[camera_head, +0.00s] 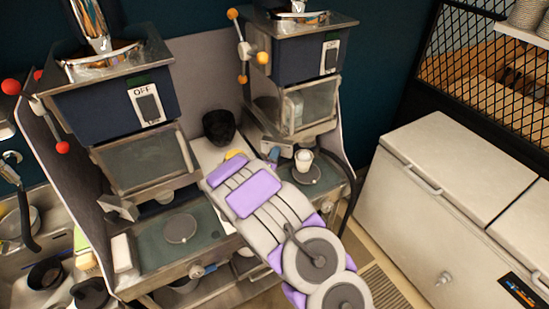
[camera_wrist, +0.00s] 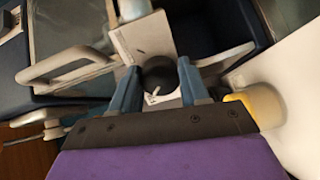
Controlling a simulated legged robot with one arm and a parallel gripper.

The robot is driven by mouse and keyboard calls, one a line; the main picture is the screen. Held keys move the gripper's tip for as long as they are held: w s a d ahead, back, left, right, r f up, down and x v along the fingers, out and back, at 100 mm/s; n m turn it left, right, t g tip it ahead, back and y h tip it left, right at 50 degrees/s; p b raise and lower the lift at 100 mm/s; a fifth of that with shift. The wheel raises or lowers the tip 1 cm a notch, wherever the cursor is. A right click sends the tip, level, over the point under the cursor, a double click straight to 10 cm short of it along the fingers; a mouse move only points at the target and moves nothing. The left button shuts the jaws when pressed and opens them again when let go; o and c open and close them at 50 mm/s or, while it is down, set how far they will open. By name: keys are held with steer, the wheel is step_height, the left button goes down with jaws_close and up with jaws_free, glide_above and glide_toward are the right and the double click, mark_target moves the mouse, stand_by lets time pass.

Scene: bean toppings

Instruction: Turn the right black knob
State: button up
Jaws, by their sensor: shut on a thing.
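In the wrist view a dark round knob (camera_wrist: 159,76) with a small white pointer sits on a pale metal panel (camera_wrist: 143,38). My gripper (camera_wrist: 158,88) has its two blue fingers on either side of the knob and is shut on it. In the head view my purple and grey arm reaches to the front of the right machine (camera_head: 290,55) and hides the knob. A blue finger (camera_head: 275,155) shows beside the arm there.
A white cup (camera_head: 304,158) stands on a round plate (camera_head: 306,176) right of my arm. The left machine (camera_head: 105,95) has a switch marked OFF. A black container (camera_head: 219,127) stands between the machines. A white chest (camera_head: 440,190) is at the right. A pale handle (camera_wrist: 65,66) lies left of my fingers.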

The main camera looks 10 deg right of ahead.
steer(key=shift+a, duration=0.15)
steer(key=o, duration=0.7)
steer(key=shift+c, duration=0.2)
steer(key=o, duration=0.4)
steer(key=shift+w+a, duration=0.15)
steer(key=f+b+v, duration=0.1)
steer(key=b+v, duration=0.1)
steer(key=v, duration=1.5)
steer(key=shift+s+a+r, duration=0.2)
steer(key=shift+r, duration=0.25)
